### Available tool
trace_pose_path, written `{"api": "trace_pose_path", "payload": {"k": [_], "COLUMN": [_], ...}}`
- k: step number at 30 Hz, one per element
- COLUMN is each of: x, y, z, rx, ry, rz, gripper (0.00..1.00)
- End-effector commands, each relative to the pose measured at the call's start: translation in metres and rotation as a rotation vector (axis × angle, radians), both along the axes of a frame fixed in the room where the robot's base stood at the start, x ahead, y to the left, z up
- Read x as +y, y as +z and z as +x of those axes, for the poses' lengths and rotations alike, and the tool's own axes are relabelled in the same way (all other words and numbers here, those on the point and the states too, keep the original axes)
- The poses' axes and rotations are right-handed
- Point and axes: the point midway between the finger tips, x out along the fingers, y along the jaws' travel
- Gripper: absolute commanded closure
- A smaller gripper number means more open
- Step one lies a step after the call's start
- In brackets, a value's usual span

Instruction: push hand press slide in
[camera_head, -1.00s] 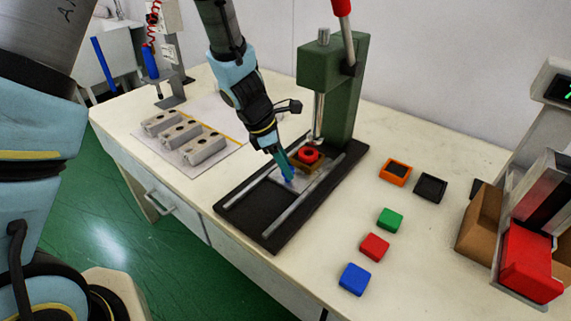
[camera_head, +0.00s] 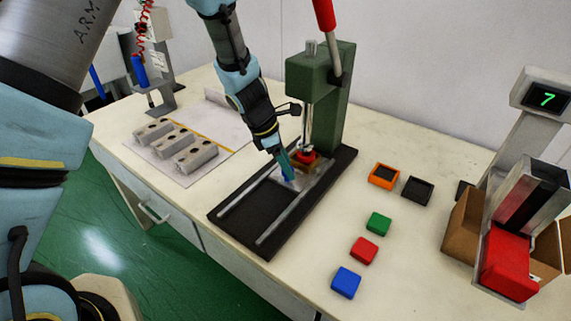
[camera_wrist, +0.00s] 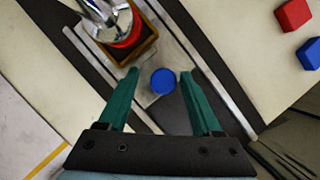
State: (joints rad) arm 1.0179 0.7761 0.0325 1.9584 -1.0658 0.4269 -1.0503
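The hand press (camera_head: 322,95) is a green column with a red lever (camera_head: 324,14) over a black base (camera_head: 255,205) with two light rails. The slide (camera_head: 296,183) is a pale plate between the rails, near the column end. On it sits a brown-orange mould holding a red piece (camera_head: 306,156), directly below the press's metal ram (camera_head: 307,128). In the wrist view the ram partly hides the red piece (camera_wrist: 127,37). A blue round knob (camera_wrist: 163,81) stands on the slide. My gripper (camera_head: 289,176) is open, its teal fingertips (camera_wrist: 160,73) on either side of the knob, with gaps visible.
Green (camera_head: 378,223), red (camera_head: 364,250) and blue (camera_head: 346,281) blocks lie right of the base. An orange frame (camera_head: 383,175) and a black one (camera_head: 417,190) lie behind them. A dispenser with display stands far right. Grey moulds lie on a left board.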

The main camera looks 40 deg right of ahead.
Motion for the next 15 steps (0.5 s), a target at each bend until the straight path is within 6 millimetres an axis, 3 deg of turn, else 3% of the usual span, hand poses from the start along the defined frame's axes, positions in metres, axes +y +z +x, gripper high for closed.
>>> {"api": "trace_pose_path", "payload": {"k": [10,15], "x": [0.002,0.009], "y": [0.003,0.024], "z": [0.000,0.005], "rx": [0.001,-0.002], "ry": [-0.002,-0.001], "rz": [0.002,0.000], "gripper": [0.29,0.29]}}
